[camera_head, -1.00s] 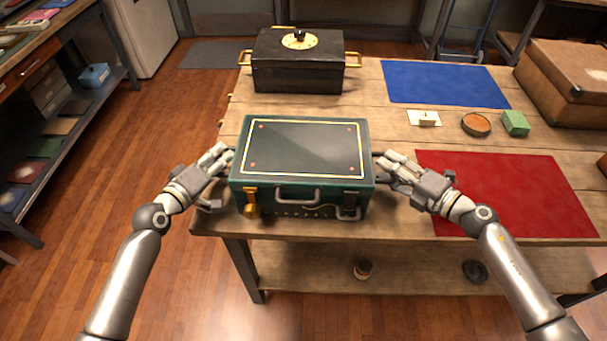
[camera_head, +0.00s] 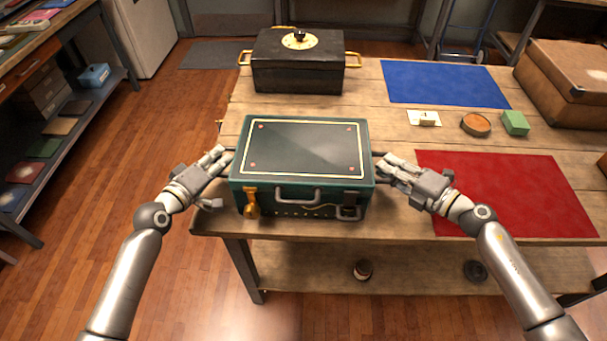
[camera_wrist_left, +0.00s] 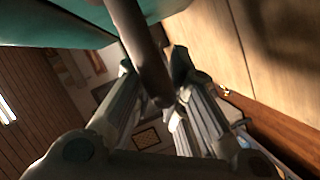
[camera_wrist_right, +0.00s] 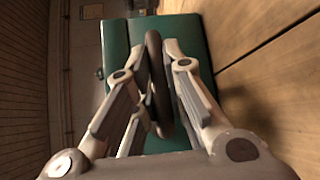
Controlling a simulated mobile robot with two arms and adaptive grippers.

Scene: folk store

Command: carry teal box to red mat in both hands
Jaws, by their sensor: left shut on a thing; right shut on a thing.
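The teal box (camera_head: 300,150), with a dark lid, gold trim and a front handle, is at the front left of the wooden table. Whether it touches the tabletop is hard to tell. My left gripper (camera_head: 222,158) is shut on the box's left side handle, a dark bar that shows in the left wrist view (camera_wrist_left: 140,45). My right gripper (camera_head: 384,165) is shut on the right side handle, which shows in the right wrist view (camera_wrist_right: 158,85). The red mat (camera_head: 510,195) lies flat and empty at the front right, just right of my right gripper.
A black box (camera_head: 298,70) with gold handles stands behind the teal box. A blue mat (camera_head: 443,84) lies at the back. A small card (camera_head: 424,118), a round orange-topped dish (camera_head: 476,124) and a green block (camera_head: 515,123) sit between the mats. A brown case (camera_head: 570,85) stands at the right.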

